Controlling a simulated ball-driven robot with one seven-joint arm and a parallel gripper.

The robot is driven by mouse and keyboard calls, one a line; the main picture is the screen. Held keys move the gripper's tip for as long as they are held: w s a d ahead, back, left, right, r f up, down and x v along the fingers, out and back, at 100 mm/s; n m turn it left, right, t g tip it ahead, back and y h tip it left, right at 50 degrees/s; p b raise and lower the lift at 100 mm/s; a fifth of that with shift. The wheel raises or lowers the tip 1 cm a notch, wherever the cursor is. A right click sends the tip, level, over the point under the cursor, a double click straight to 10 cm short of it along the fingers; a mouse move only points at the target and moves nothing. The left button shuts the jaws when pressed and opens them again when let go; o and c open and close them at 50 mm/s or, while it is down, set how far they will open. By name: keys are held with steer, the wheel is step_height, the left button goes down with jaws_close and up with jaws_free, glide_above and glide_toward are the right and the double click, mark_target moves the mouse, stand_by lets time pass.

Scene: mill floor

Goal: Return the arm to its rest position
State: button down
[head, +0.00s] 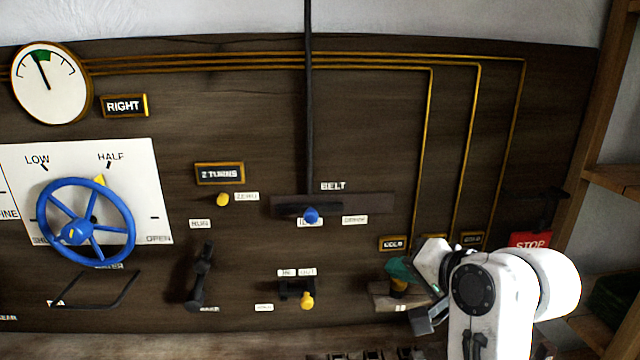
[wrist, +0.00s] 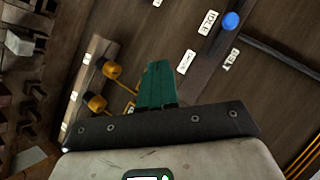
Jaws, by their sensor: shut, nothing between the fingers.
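My white arm (head: 490,300) reaches in from the lower right of the head view. My gripper (head: 400,268) has green fingers and is near the lower right of the dark wooden panel, in front of a small wooden block (head: 381,299). In the wrist view my gripper (wrist: 159,70) shows its green fingers together, with nothing held. Two yellow knobs (wrist: 112,69) (wrist: 97,103) on a block are left of the fingers in that view. I cannot tell the exact gap between fingers and panel.
The panel carries a blue handwheel (head: 86,222), a round gauge (head: 50,84), a belt lever with a blue knob (head: 311,215), a black lever (head: 201,275), a yellow knob (head: 307,301) and a red STOP sign (head: 529,240). Wooden shelving (head: 612,180) stands at the right.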

steer(key=s+d+f+n+g+h, duration=0.2)
steer(key=s+d+f+g, duration=0.15)
steer(key=s+f, duration=0.6)
steer(key=s+d+f+n+g+h, duration=0.15)
steer(key=s+d+f, duration=0.35)
steer(key=f, duration=0.8)
steer(key=s+f+n+g, duration=0.1)
steer(key=s+f, duration=0.2)
steer(key=s, duration=0.5)
steer(key=s+d+f+n+g+h, duration=0.1)
steer(key=s+f+g, duration=0.1)
steer(key=s+f, duration=0.2)
steer(key=s+f+n+g+h, duration=0.1)
steer(key=s+f, duration=0.3)
steer(key=s, duration=0.7)
steer(key=shift+s+d+f+g, duration=0.3)
steer(key=shift+d+g, duration=0.1)
steer(key=shift+g, duration=0.1)
